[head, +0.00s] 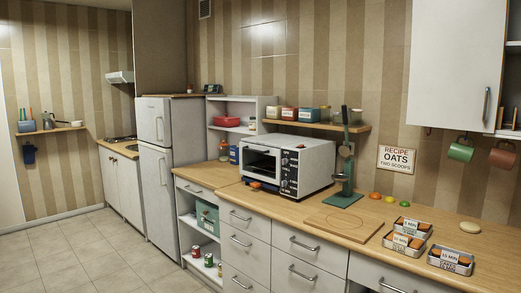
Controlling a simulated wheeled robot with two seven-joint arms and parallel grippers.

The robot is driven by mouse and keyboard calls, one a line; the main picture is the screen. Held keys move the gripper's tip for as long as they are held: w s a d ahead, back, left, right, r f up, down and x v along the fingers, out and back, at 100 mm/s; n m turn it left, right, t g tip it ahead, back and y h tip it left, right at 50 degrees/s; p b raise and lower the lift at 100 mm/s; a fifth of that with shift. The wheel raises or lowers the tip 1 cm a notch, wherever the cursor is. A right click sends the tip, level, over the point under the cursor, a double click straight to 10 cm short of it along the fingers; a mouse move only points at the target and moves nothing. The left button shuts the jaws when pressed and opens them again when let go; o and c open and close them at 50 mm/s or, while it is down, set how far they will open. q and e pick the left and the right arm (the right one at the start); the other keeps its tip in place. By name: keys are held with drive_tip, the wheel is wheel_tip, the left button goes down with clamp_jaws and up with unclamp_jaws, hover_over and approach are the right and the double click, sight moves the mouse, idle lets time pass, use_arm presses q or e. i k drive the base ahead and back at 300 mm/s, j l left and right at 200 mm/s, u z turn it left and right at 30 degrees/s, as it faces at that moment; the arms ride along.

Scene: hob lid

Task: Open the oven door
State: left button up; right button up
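A white and silver countertop oven (308,157) stands on the wooden counter near the middle of the head view. Its dark-windowed door (262,163) is on the front, facing lower left, and looks shut. A dark panel with several knobs (289,172) is on the front, right of the door. Neither of my grippers is in view.
A green stand (343,198) is right of the oven, with a wooden board (343,222) in front. Several labelled tins (407,239) stand at the right. An orange and blue item (262,186) lies below the oven door. Drawers (245,240) line the counter front; floor (85,255) is clear at left.

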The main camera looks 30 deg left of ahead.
sight(272, 151)
drive_tip(key=i+j, duration=0.25)
drive_tip(key=i+j+z, duration=0.1)
drive_tip(key=j, duration=0.35)
drive_tip(key=i+j+z, duration=0.1)
drive_tip(key=i+j, duration=0.45)
drive_tip(key=j, duration=0.15)
drive_tip(key=i+j+z, duration=0.1)
drive_tip(key=j, duration=0.3)
drive_tip(key=i+j, duration=0.1)
drive_tip(key=j, duration=0.7)
drive_tip(key=i+j+z, duration=0.15)
drive_tip(key=j, duration=1.45)
drive_tip(key=i+z, duration=0.05)
